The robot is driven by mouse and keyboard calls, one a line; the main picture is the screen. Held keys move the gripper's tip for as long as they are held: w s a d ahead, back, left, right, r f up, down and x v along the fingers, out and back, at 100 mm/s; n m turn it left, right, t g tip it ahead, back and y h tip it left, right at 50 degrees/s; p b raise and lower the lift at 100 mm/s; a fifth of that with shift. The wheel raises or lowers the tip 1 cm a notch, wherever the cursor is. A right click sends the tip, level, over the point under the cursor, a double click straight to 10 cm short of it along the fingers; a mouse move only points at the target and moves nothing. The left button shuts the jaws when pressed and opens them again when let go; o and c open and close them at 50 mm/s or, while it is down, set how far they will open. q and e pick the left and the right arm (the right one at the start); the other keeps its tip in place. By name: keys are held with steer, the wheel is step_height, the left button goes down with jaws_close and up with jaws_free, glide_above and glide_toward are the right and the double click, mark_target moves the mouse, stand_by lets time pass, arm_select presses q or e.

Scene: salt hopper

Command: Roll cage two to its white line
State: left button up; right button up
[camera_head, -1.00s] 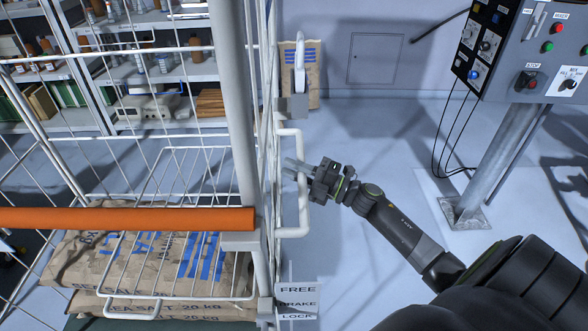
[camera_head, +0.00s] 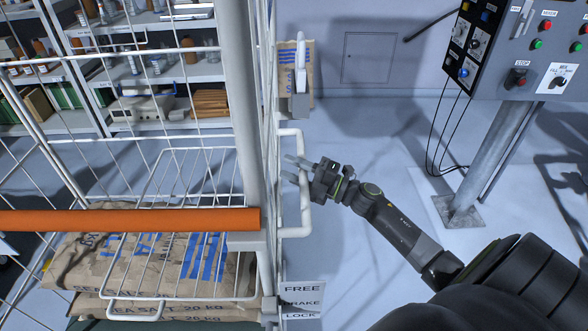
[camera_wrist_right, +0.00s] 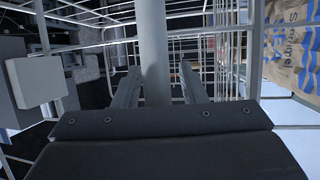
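A white wire roll cage (camera_head: 239,120) with an orange bar (camera_head: 130,220) fills the left of the head view; no number on it shows. Sea salt sacks (camera_head: 150,265) lie inside. A white loop handle (camera_head: 306,215) stands out from its right side. My right gripper (camera_head: 293,170) is at this handle. In the right wrist view, the fingers (camera_wrist_right: 158,88) stand apart on either side of a pale upright bar (camera_wrist_right: 152,40), with a gap visible at the right finger. My left gripper is out of view. No white floor line shows.
A control panel (camera_head: 520,50) on a post (camera_head: 495,150) stands at right. Shelves (camera_head: 150,75) and a sack (camera_head: 309,75) are behind. Floor between cage and post is clear.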

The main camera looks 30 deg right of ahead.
steer(key=shift+a, duration=0.2)
steer(key=b+v, duration=0.2)
steer(key=v, duration=1.5)
steer(key=shift+d+b, duration=0.35)
steer(key=shift+f, duration=0.2)
